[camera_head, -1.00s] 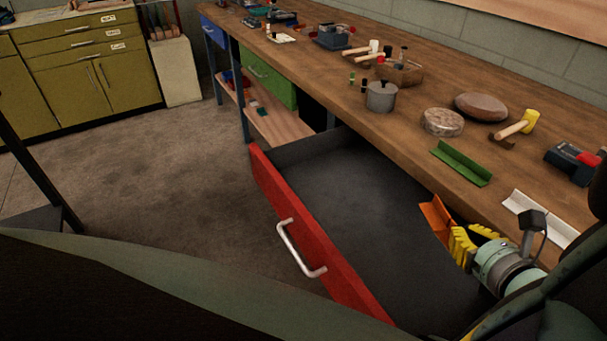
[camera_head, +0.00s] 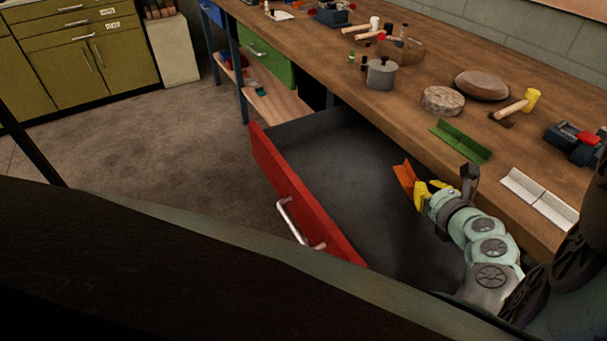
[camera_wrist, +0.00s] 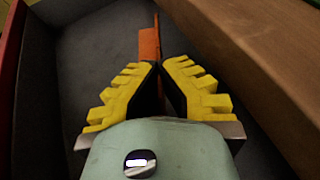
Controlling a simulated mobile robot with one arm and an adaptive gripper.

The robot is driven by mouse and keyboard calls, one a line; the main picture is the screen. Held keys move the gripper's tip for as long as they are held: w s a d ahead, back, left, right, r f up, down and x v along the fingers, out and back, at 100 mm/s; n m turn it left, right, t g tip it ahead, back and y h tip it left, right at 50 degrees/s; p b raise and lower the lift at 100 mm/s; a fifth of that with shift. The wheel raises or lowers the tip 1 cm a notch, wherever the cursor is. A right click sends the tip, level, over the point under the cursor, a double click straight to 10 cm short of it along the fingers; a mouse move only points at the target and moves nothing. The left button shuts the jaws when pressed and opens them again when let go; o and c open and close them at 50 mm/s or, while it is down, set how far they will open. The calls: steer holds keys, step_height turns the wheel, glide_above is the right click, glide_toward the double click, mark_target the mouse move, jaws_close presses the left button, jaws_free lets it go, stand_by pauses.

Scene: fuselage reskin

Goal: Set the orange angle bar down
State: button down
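The orange angle bar (camera_head: 404,178) is over the open drawer, close to the bench's front edge. My gripper (camera_head: 425,192) is at its near end, with yellow fingers. In the wrist view the fingers of my gripper (camera_wrist: 160,68) come together on the near end of the orange angle bar (camera_wrist: 149,45), which extends away from them. The grey drawer floor lies below. I cannot tell whether the bar touches the drawer floor. The fingers hide the bar's near end.
The open drawer has a red front (camera_head: 300,195) with a metal handle (camera_head: 297,222). The wooden bench top (camera_head: 400,110) holds a green angle bar (camera_head: 460,141), a white angle bar (camera_head: 538,197), a pot (camera_head: 381,73) and a mallet (camera_head: 516,106). The drawer floor (camera_head: 340,160) looks empty.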

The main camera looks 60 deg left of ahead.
mark_target(413, 183)
steer(key=shift+w+a+f, duration=0.25)
steer(key=shift+a+f, duration=0.25)
steer(key=shift+a, duration=0.15)
steer(key=shift+w+a+f, duration=0.25)
steer(key=shift+a+f, duration=0.2)
steer(key=shift+a, duration=0.15)
steer(key=shift+f, duration=0.15)
steer(key=shift+w+b, duration=0.1)
steer(key=shift+b, duration=0.2)
steer(key=shift+f, duration=0.6)
steer(key=c, duration=1.1)
jaws_free()
steer(key=shift+c, duration=0.2)
steer(key=shift+r, duration=0.1)
